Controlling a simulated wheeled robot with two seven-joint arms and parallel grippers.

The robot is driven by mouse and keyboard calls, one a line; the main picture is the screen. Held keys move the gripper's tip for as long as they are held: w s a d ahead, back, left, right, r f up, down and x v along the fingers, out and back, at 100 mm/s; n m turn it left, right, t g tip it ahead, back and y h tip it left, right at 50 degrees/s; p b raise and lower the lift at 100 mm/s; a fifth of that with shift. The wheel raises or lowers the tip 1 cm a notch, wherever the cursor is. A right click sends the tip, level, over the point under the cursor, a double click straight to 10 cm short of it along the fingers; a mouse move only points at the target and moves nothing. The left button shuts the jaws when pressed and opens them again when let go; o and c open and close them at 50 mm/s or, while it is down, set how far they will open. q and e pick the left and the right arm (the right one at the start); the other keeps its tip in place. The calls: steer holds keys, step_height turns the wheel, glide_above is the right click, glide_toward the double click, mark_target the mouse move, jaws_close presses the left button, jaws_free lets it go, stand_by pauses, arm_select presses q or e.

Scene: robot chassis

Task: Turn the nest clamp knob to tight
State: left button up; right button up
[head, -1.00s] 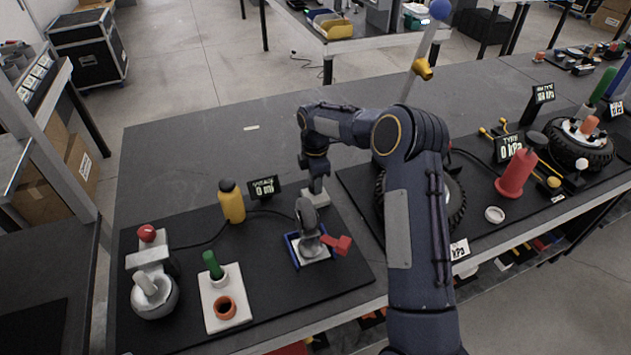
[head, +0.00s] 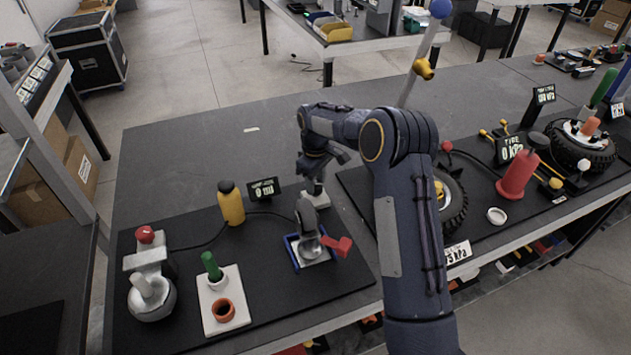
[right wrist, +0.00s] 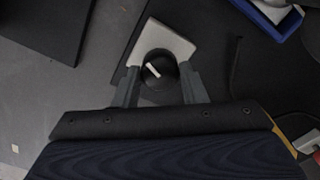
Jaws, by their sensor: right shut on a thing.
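The clamp knob (right wrist: 157,68) is round and black with a white pointer line, and stands on a pale grey block (right wrist: 167,40). In the right wrist view it sits between the two fingers of my right gripper (right wrist: 159,86), which is shut on it. In that picture the pointer slants toward the upper left. In the head view my right gripper (head: 315,185) is low over the pale block (head: 315,200) and hides the knob. A blue-framed nest (head: 290,250) with a grey metal part (head: 308,222) and a red lever (head: 341,245) stands just in front. My left gripper is not in view.
A yellow bottle (head: 231,207) and a small display (head: 264,189) stand left of my gripper. A wheel (head: 455,203) lies right, partly behind my arm. A white tray (head: 213,322) is at the front left.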

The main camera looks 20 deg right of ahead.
mark_target(316, 184)
steer(key=shift+r+m, duration=0.1)
steer(key=shift+m, duration=0.7)
steer(key=shift+w, duration=0.1)
steer(key=o, duration=1)
step_height(316, 184, up, 7)
steer(key=shift+f, duration=0.1)
steer(key=shift+r, duration=0.45)
